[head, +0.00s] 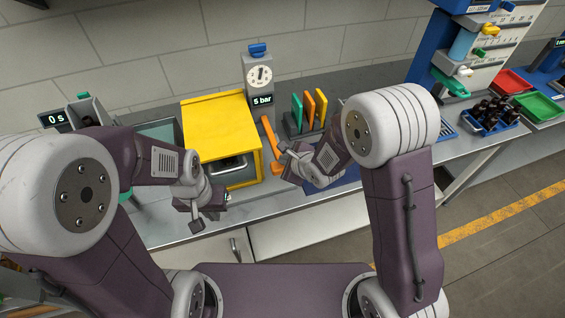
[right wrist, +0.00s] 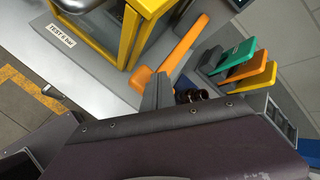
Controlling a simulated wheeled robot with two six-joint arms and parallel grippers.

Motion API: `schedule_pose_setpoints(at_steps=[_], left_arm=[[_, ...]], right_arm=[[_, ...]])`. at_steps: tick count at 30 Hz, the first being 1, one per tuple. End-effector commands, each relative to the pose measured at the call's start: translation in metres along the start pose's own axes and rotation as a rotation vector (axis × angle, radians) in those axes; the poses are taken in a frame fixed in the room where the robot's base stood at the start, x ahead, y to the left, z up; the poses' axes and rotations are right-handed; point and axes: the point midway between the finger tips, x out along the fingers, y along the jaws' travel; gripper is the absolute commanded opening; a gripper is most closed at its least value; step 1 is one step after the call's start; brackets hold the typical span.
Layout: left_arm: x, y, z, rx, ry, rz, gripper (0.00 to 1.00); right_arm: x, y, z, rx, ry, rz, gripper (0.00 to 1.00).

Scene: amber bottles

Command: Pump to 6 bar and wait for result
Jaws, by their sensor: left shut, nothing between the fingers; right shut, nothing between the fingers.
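A gauge (head: 260,75) with a round dial and a blue top stands at the back; its display (head: 262,100) reads "5 bar". In front is a yellow-framed box (head: 215,125), with a "TEST 6 bar" label (right wrist: 61,35) in the right wrist view. An orange lever (head: 269,140) slants at its right side; it also shows in the right wrist view (right wrist: 180,48). My right gripper (head: 284,166) is shut and empty, close to the lever's lower end; I cannot tell if they touch. My left gripper (head: 196,222) is shut and empty at the box's front left.
A rack holds green, orange and yellow flags (head: 309,110) just right of the lever. A display (head: 54,120) at left reads "0 s". At far right are a blue tray of dark bottles (head: 462,124), a red tray (head: 508,82) and a green tray (head: 539,107).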

Motion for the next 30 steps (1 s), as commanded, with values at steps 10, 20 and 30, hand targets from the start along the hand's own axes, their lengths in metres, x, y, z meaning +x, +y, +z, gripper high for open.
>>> schedule_pose_setpoints(at_steps=[10,20,30], left_arm=[[0.0037,-0.0001,0.0004,0.0,0.0,0.0,0.0],[0.0066,-0.0001,0.0007,0.0,0.0,0.0,0.0],[0.0096,-0.0002,0.001,0.0,0.0,0.0,0.0]], right_arm=[[0.0035,0.0026,-0.0026,0.0,0.0,0.0,0.0],[0.0062,0.0046,-0.0046,0.0,0.0,0.0,0.0],[0.0091,0.0067,-0.0067,0.0,0.0,0.0,0.0]])
